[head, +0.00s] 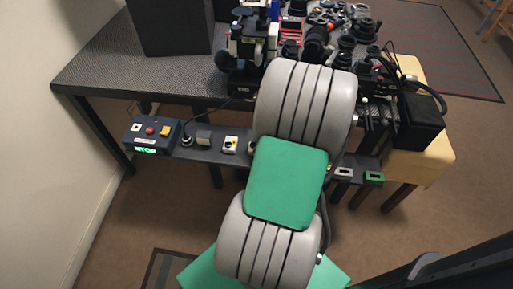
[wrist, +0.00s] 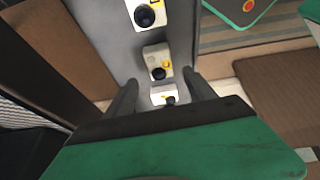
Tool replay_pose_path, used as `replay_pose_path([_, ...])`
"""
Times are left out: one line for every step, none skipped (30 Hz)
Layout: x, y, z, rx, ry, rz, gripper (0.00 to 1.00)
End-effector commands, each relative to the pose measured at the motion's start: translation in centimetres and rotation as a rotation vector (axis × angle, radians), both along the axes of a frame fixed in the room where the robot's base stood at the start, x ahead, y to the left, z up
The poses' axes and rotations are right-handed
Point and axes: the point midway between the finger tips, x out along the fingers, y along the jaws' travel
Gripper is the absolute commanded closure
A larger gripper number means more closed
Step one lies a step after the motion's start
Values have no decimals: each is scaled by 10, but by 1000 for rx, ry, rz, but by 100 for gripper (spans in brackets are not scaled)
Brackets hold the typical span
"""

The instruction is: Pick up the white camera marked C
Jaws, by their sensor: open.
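In the head view, a white camera (head: 230,145) sits on the low shelf left of my arm. My arm hides my gripper there.
A control box (head: 151,136) with a lit green display stands at the shelf's left end. A grey item (head: 344,173) and a green one (head: 374,179) lie at its right. The tabletop (head: 105,74) above is crowded. A yellow stool (head: 432,165) stands right.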

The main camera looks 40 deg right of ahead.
Motion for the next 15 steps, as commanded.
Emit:
replay_pose_path([2, 4, -9, 1, 1, 2, 36])
replay_pose_path([4, 6, -14, 2, 1, 2, 36])
replay_pose_path([6, 9, -21, 2, 1, 3, 36])
replay_pose_path([8, 10, -27, 2, 2, 2, 36])
replay_pose_path([9, 11, -31, 2, 2, 1, 36])
replay_pose_path([11, 12, -36, 1, 1, 1, 36])
replay_pose_path([11, 13, -37, 1, 1, 0, 36])
replay_pose_path([12, 13, -38, 0, 0, 0, 36])
replay_pose_path([12, 13, -38, -1, 1, 0, 36])
replay_pose_path([12, 13, -38, -1, 0, 0, 36])
replay_pose_path([12, 13, -37, -1, 0, 0, 36])
replay_pose_path([12, 13, -37, -1, 0, 0, 36])
replay_pose_path([12, 13, -37, -1, 0, 0, 36])
replay_pose_path([12, 13, -37, -1, 0, -1, 39])
replay_pose_path([12, 13, -37, -1, 0, -1, 42])
